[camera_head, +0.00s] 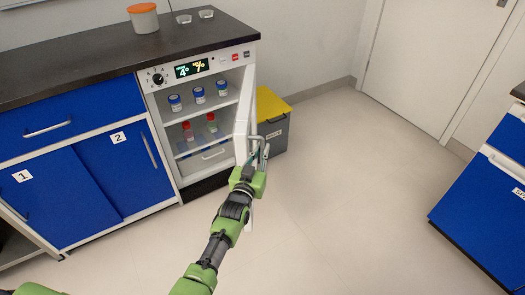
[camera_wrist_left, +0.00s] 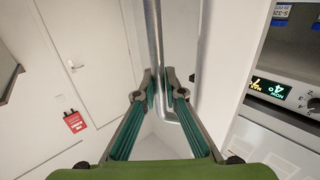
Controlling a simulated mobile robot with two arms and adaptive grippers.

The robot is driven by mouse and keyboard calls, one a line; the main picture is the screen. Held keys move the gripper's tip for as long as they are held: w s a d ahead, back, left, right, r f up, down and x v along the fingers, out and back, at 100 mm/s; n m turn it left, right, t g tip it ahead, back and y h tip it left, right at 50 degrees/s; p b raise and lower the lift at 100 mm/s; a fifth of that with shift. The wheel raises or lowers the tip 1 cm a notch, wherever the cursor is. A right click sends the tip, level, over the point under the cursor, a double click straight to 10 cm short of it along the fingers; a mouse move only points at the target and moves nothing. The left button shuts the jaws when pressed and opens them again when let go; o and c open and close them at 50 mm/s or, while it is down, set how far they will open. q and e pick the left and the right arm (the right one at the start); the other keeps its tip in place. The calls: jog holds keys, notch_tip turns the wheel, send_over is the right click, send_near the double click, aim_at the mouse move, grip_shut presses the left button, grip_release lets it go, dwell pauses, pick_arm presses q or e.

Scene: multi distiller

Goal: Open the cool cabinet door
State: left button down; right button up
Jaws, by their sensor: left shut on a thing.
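The cool cabinet (camera_head: 247,57) is white, with a lit display and a dial at its top front. Its door (camera_head: 243,112) stands swung out to the right, so the inside is open to view. The metal door handle (camera_head: 265,148) is on the door's outer side. My left gripper (camera_head: 257,160) is at the handle. In the left wrist view the vertical handle bar (camera_wrist_left: 155,45) runs between the fingertips of the left gripper (camera_wrist_left: 160,92), which is shut on it. My right gripper is not in view.
Inside stand several blue-lidded jars (camera_head: 198,95) and small bottles. A grey bin (camera_head: 273,134) with a yellow lid is behind the door. Blue cupboards (camera_head: 90,172) adjoin on the left. The floor (camera_head: 345,190) to the right is clear up to another blue unit (camera_head: 485,205).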

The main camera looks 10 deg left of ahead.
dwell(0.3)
pick_arm(q)
jog(key=c, duration=2.1)
grip_release()
jog(key=shift+s, duration=0.55)
jog(key=s, duration=1.1)
jog(key=shift+a, duration=0.45)
